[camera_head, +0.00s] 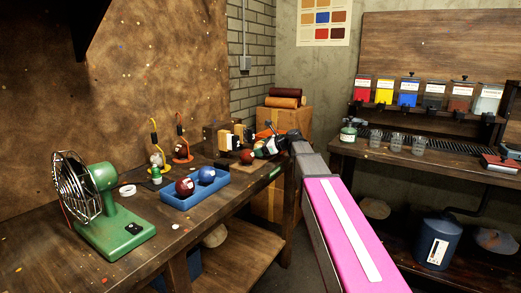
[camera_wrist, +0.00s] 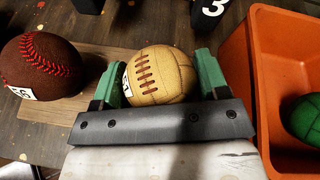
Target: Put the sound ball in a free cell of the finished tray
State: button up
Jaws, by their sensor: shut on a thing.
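My gripper (camera_wrist: 157,84) is shut on a tan ball (camera_wrist: 172,66) with brown lacing, one green finger on each side. A white label shows partly at the ball's left side. In the head view my gripper (camera_head: 264,148) is at the far end of the workbench, and the held ball is hard to make out there. A blue tray (camera_head: 181,206) on the bench holds a dark red ball (camera_head: 185,187) and a blue ball (camera_head: 206,175). Its cells are too small to tell apart. A dark brown ball (camera_wrist: 42,62) with red stitching sits on a wooden board (camera_wrist: 60,112), left of my gripper.
An orange bin (camera_wrist: 262,90) with a green ball (camera_wrist: 307,120) stands right of my gripper. A black block (camera_wrist: 212,10) marked 3 is behind. Bare bench lies in front of the tray.

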jog(key=shift+f, duration=0.1)
jog(key=o, duration=1)
jog(key=shift+c, duration=0.2)
jog(key=v, duration=1.2)
